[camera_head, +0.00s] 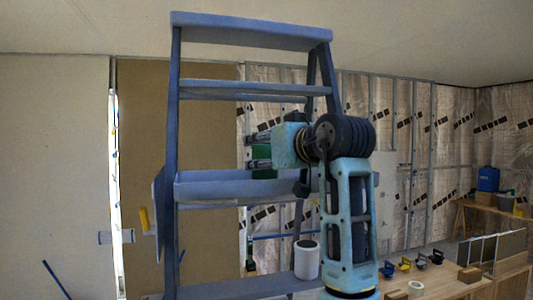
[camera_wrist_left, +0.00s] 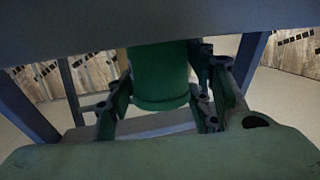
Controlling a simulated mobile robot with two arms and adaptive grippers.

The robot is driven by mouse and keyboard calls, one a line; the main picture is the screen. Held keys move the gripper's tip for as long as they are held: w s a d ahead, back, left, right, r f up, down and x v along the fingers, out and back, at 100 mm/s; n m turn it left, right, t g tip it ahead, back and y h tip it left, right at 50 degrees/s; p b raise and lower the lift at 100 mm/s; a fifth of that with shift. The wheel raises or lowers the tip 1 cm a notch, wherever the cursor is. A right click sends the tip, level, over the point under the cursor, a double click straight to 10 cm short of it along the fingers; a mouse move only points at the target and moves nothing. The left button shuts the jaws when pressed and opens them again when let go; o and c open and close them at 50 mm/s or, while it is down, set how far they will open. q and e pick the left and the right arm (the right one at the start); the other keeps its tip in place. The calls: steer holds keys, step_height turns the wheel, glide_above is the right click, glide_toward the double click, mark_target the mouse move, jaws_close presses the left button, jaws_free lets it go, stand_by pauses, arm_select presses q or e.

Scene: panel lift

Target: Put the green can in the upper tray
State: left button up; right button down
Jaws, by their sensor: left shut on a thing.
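The green can (camera_head: 261,153) is between the fingers of my left gripper (camera_head: 258,150), just above the middle shelf of a blue-grey ladder-like rack in the head view. In the left wrist view, the green can (camera_wrist_left: 160,78) stands between both fingers of my left gripper (camera_wrist_left: 165,95), which is shut on it. A dark edge across the top of that view hides the can's upper part. The rack's middle tray (camera_head: 215,188) runs below the gripper; I cannot tell whether the can touches it. My right gripper is not in view.
A white can (camera_head: 306,262) stands on the rack's lower tray (camera_head: 235,288). Higher up are a narrow step (camera_head: 225,88) and the top cap (camera_head: 250,30). A wooden bench with several small tools (camera_head: 420,260) is at right. A blue container (camera_head: 488,179) stands far right.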

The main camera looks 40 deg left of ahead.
arm_select(q)
steer(key=shift+f, duration=0.4)
steer(key=shift+w+a+f, duration=0.1)
steer(key=shift+a+f, duration=0.2)
steer(key=shift+f, duration=0.05)
steer(key=shift+d+f, duration=0.1)
steer(key=shift+f, duration=0.05)
steer(key=o, duration=1.2)
steer(key=shift+d, duration=0.1)
steer(key=shift+o, duration=0.7)
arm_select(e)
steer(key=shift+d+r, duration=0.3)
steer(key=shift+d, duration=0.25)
